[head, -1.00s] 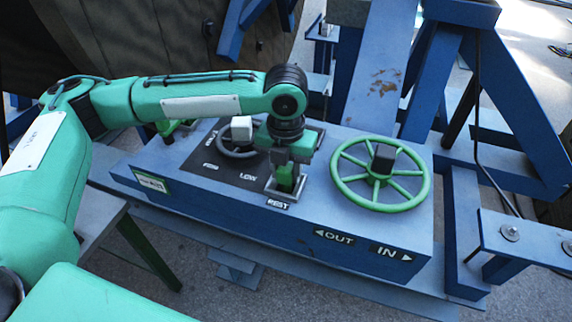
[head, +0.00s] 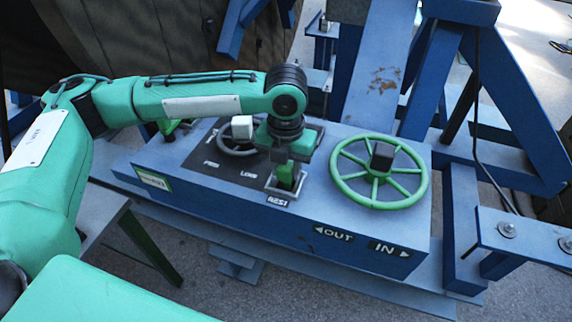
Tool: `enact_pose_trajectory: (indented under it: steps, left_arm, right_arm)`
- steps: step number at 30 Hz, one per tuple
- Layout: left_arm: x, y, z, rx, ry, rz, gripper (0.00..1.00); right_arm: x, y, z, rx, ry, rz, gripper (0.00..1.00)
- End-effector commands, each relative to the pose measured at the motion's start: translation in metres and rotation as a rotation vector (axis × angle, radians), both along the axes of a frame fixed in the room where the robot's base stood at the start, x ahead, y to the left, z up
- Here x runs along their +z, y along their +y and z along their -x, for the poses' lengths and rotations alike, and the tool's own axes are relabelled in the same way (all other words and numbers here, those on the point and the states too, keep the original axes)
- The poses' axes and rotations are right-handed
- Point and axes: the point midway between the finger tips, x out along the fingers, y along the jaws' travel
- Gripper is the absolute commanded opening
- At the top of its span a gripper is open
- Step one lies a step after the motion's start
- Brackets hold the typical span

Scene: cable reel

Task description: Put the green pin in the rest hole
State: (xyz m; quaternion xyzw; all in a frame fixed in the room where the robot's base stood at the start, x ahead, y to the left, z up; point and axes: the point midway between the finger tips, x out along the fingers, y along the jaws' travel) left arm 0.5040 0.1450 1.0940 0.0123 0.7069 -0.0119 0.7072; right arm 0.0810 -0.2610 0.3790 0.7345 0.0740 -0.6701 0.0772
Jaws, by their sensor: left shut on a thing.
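The green pin (head: 286,174) is upright below my left gripper (head: 288,157), which is shut on its upper part. The pin's lower end is at the small grey rest holder (head: 270,184) behind the REST label (head: 278,200). I cannot tell how deep the pin sits, because the hole itself is hidden by the pin and the holder's rim. My left arm reaches in from the left, with the gripper pointing down. My right gripper is not in view.
The blue box carries a green spoked wheel (head: 378,203) with a black knob, right of the gripper. A small grey wheel (head: 238,153) with a white knob is left of it. Blue frame beams (head: 515,120) stand at the right.

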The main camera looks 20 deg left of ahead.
Motion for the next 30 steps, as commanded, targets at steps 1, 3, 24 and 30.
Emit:
enact_pose_trajectory:
  steps: [1,3,24,30]
  left_arm:
    - [0.001,0.0,0.0,0.0,-0.001,0.001,0.0]
    - [0.001,0.0,0.0,0.0,-0.001,0.001,0.0]
    - [0.006,0.0,0.0,0.0,0.0,0.001,0.58]
    - [0.04,-0.001,-0.001,0.001,-0.004,0.002,0.58]
  right_arm:
    - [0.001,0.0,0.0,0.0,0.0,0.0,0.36]
    - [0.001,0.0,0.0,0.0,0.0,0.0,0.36]
    - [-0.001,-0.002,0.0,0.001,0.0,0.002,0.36]
    - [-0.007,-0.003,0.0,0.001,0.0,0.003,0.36]
